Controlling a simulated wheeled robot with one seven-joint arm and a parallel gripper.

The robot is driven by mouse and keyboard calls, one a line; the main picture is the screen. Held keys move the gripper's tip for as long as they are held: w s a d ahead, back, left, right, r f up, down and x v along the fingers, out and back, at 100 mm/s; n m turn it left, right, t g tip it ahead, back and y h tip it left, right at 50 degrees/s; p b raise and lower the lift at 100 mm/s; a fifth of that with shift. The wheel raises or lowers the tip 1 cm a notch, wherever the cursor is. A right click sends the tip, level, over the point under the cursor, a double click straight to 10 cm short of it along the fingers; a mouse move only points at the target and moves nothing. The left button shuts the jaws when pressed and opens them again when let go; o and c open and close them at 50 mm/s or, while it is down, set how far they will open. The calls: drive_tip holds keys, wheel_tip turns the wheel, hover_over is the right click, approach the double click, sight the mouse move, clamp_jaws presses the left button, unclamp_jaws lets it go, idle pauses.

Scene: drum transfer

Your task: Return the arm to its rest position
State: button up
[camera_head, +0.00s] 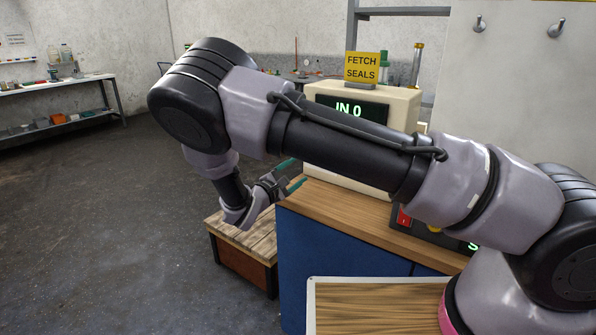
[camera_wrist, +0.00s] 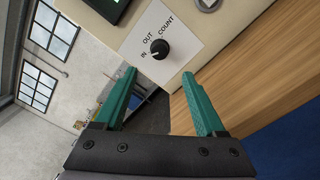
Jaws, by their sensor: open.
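My arm stretches across the head view from the right, with its elbow at the upper left and its forearm bent down. My gripper (camera_head: 293,174) is in front of the cream machine (camera_head: 405,103), near the left end of the wooden counter. In the wrist view my gripper (camera_wrist: 168,95) has its two green fingers spread apart with nothing between them. A black rotary knob (camera_wrist: 159,49) on a white plate marked IN, OUT and COUNT is just beyond the fingertips, apart from them. Its pointer looks turned toward IN. The machine's display (camera_head: 349,109) reads "IN 0".
A blue cabinet (camera_head: 325,262) with a wooden top stands below my gripper. A low wooden bench (camera_head: 240,240) is to its left. A yellow sign (camera_head: 362,66) reading FETCH SEALS is on the machine. The floor at the left is clear, up to a white shelf table (camera_head: 60,88).

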drive_tip(key=s+d+r+m+g+y, duration=0.1)
drive_tip(key=s+d+r+m+g, duration=0.1)
drive_tip(key=d+r+m+g, duration=0.4)
drive_tip(key=s+d+r+m+g, duration=0.2)
drive_tip(key=d+r+m+g, duration=0.1)
drive_tip(key=d, duration=0.6)
drive_tip(key=s+d+r+m+g+y, duration=0.1)
drive_tip(key=s+d+r+m+g, duration=0.1)
drive_tip(key=d+r+m+g, duration=0.4)
drive_tip(key=s+d+r+m+t+y, duration=0.3)
drive_tip(key=s+r+m+y, duration=0.1)
drive_tip(key=s+r, duration=0.5)
drive_tip(key=s+d+r+m+t+y, duration=0.3)
drive_tip(key=s+d+r+y, duration=0.1)
drive_tip(key=s+r, duration=0.4)
drive_tip(key=shift+s+d+r+m+t+y, duration=0.35)
drive_tip(key=shift+s+y, duration=0.55)
drive_tip(key=shift+s, duration=0.35)
drive_tip(key=shift+c, duration=0.3)
